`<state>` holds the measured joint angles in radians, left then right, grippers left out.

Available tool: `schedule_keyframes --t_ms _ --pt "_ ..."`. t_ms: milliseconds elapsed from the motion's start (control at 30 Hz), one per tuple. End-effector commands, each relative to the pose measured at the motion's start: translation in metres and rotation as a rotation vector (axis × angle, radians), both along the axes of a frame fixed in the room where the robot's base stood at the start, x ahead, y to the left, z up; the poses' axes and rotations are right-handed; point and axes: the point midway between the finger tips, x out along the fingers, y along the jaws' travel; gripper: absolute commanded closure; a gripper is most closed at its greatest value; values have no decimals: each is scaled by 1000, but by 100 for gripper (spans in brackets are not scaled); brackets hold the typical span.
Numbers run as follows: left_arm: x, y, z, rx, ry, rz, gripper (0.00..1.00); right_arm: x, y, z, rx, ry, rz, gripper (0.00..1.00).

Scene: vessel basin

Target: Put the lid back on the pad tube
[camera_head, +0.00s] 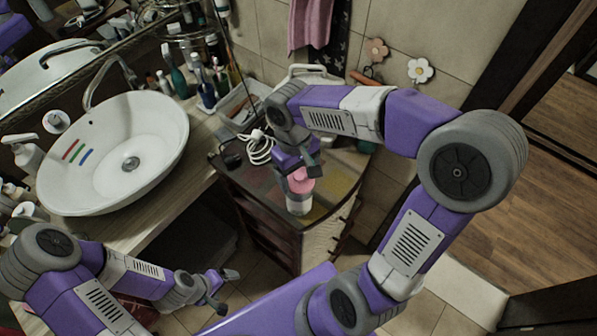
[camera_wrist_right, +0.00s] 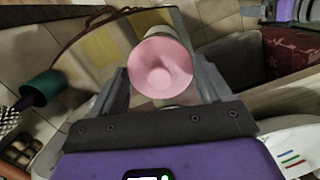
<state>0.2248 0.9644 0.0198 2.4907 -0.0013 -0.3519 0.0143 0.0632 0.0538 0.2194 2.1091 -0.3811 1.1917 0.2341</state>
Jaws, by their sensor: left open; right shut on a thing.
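The pink lid (camera_head: 300,182) shows right above the white pad tube (camera_head: 299,205), which stands upright on the dark cabinet top near its front corner. My right gripper (camera_head: 299,170) is over the tube and shut on the lid. In the right wrist view the round pink lid (camera_wrist_right: 161,66) sits between the two fingers (camera_wrist_right: 162,82) and hides most of what is beneath it. I cannot tell whether the lid is seated on the tube or just above it. My left gripper (camera_head: 224,291) is open and empty, low at the lower left, away from the tube.
A white basin (camera_head: 115,150) stands on the counter at the left, with bottles and brushes behind it. A coiled white cable (camera_head: 259,148) and a tray (camera_head: 243,105) lie behind the tube. The cabinet top (camera_head: 255,188) left of the tube is bare.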

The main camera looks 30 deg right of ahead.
Motion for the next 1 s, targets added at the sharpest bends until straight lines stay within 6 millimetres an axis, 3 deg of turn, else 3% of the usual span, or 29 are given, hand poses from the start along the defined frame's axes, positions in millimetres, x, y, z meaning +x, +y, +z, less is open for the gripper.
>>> schedule_keyframes --t_ms 433,467,600,1000 --pt "0 0 1 0 0 0 15 0 0 -1 0 0 0 50" --pt "0 0 1 0 0 0 15 0 0 -1 0 0 0 19" --pt "0 0 1 0 0 0 15 0 0 0 0 0 0 0" --pt "0 0 2 0 0 0 15 0 0 1 0 0 0 0"
